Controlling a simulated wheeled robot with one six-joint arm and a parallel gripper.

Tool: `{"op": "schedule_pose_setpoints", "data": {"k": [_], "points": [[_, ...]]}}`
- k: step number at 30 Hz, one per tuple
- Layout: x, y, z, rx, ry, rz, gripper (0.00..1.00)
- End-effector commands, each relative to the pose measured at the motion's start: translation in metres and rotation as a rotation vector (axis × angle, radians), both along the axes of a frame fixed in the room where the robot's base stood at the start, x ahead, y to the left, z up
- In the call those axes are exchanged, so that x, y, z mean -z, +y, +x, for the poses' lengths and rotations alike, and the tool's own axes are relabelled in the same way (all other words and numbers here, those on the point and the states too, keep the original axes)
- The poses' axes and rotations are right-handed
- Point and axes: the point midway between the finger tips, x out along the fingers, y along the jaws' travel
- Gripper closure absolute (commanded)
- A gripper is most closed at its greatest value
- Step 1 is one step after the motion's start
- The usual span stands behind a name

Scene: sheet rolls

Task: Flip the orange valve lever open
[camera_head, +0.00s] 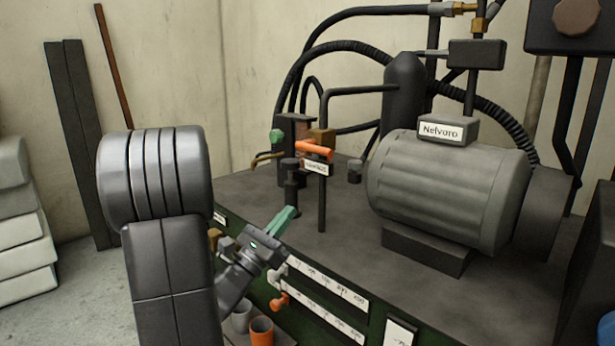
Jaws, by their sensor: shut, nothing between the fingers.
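The orange valve lever (315,149) sits on a valve body with a brass fitting (322,136) above the dark bench top. It points roughly sideways, with a small white label (317,168) just below it. My gripper (287,214) has green fingers that are shut and empty. It is below and slightly left of the lever, clearly apart from it in the picture, near the bench's front edge. My grey arm fills the left foreground. How far the fingertips are from the valve in depth is hard to tell.
A ribbed grey motor (445,185) labelled Nelvoro stands on the bench top (340,225) at right. Black hoses arch behind the valve. A green knob (276,136) and a dark upright fitting (291,185) stand left of the lever. An orange cup (262,331) is low in front.

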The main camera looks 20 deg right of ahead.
Motion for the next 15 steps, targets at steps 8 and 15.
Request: {"op": "schedule_pose_setpoints", "data": {"k": [8,15], "points": [[-0.023,-0.031,0.011,0.004,-0.004,0.0,1.0],[-0.052,-0.071,0.028,0.003,-0.003,-0.001,1.0]]}}
